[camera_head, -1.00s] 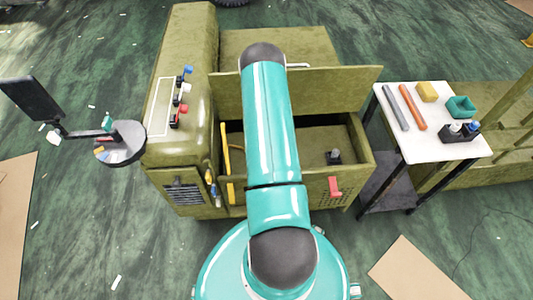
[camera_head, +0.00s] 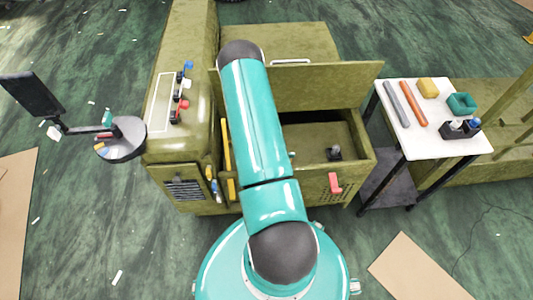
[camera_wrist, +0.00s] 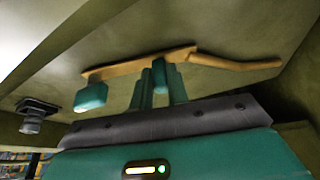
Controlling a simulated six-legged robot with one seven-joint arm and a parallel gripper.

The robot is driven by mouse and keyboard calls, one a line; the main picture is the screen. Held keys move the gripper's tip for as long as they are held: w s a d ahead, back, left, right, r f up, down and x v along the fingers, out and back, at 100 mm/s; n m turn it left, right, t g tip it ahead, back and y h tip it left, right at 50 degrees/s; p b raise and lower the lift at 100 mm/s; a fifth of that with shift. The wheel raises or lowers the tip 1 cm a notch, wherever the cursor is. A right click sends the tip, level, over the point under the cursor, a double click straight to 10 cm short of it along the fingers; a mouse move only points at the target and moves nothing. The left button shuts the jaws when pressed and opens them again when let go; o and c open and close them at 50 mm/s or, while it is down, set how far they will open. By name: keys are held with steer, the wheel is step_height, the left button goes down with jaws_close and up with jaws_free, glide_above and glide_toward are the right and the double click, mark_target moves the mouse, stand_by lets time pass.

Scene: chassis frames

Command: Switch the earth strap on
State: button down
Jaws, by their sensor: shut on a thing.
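In the wrist view, a tan, bent strap-like strip (camera_wrist: 225,60) runs across the compartment's inside face. I take it to be the earth strap. A teal block (camera_wrist: 90,97) sits at its left end. My gripper (camera_wrist: 160,78) is shut with its teal fingertips at the strip's middle, seemingly on the strap. The fingers partly hide the strip there. In the head view my arm covers the gripper and the strap, inside the left part of the open green compartment (camera_head: 366,150).
A black post (camera_head: 334,153) stands inside the compartment; a red lever (camera_head: 335,184) is on its front. A raised lid (camera_head: 330,85) stands behind. Blue, white and red switches (camera_head: 182,90) are on the left housing. A white table (camera_head: 400,130) with tools stands right.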

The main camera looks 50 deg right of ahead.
steer(key=c, duration=1.4)
jaws_free()
steer(key=shift+o, duration=0.2)
steer(key=v, duration=1.4)
